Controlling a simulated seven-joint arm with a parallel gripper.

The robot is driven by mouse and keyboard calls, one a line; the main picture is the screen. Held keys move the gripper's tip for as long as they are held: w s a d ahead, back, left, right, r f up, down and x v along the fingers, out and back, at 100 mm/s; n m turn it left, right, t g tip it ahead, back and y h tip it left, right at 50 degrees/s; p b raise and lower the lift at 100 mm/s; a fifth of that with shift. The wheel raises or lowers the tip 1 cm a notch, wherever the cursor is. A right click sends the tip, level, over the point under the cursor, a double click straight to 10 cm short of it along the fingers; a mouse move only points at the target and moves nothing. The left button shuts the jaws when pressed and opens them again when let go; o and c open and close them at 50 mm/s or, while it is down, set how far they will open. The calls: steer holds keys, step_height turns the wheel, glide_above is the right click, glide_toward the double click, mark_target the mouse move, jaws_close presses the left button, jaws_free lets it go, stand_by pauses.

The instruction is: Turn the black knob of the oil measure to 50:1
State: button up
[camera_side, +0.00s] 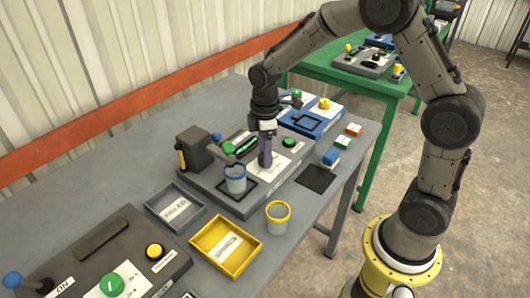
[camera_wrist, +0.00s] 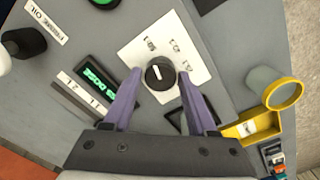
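The black knob (camera_wrist: 160,74) sits on a white plate (camera_wrist: 142,46) with several printed labels too small to read. A white mark on the knob points up and slightly left, toward the labels. My gripper (camera_wrist: 160,78) is open, with its purple fingers on either side of the knob and a gap to each side. In the side view my gripper (camera_side: 265,160) points down over the grey oil measure (camera_side: 213,190), hiding the knob. A green lit display (camera_wrist: 95,91) is left of the knob.
A blue-rimmed cup (camera_side: 235,179) stands on the oil measure, left of my gripper. A yellow-rimmed cup (camera_side: 278,216) and yellow tray (camera_side: 246,262) are in front. A blue-based panel (camera_side: 312,118) is behind. A green button (camera_side: 289,142) is close by on the right.

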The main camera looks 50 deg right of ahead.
steer(key=shift+o, duration=1.3)
steer(key=shift+f, duration=0.1)
step_height(320, 180, up, 14)
steer(key=s+a+r+m+t, duration=0.1)
steer(key=s+r+m+t, duration=0.15)
steer(key=s+r, duration=0.75)
steer(key=s+f+m+t, duration=0.3)
steer(key=s+f+m, duration=0.4)
steer(key=s, duration=0.5)
steer(key=shift+s+a+f, duration=0.25)
steer(key=shift+s+f, duration=0.1)
steer(key=shift+f, duration=0.25)
